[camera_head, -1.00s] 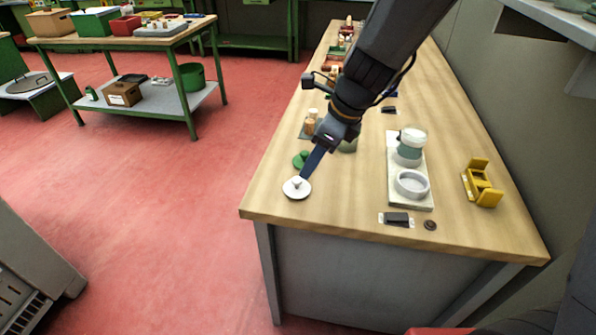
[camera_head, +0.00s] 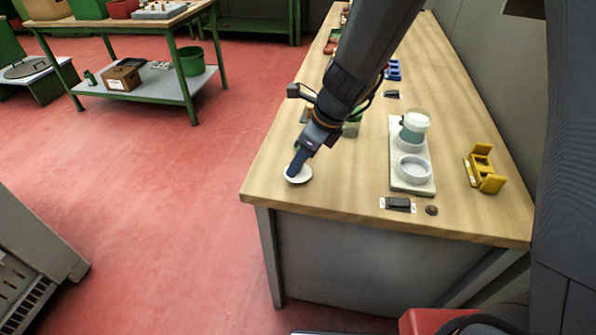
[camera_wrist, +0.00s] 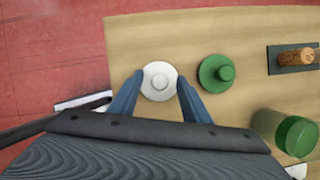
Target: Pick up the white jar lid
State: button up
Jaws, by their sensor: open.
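The white jar lid (camera_head: 299,174) lies on the near left part of the wooden bench, close to its left edge. It is a round white disc with a knob in the middle, seen from above in the wrist view (camera_wrist: 159,81). My gripper (camera_head: 291,172) is over the lid and hides part of it in the head view. In the wrist view my gripper (camera_wrist: 159,84) is open, with one blue finger on each side of the lid's near half. I cannot tell whether the fingers touch the lid.
A green lid (camera_wrist: 217,73) lies just right of the white one. Beyond it are a cork on a dark plate (camera_wrist: 293,58) and a green jar (camera_wrist: 291,135). A pale tray (camera_head: 411,186) with jars and a yellow stand (camera_head: 484,168) are further right on the bench.

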grip_shut()
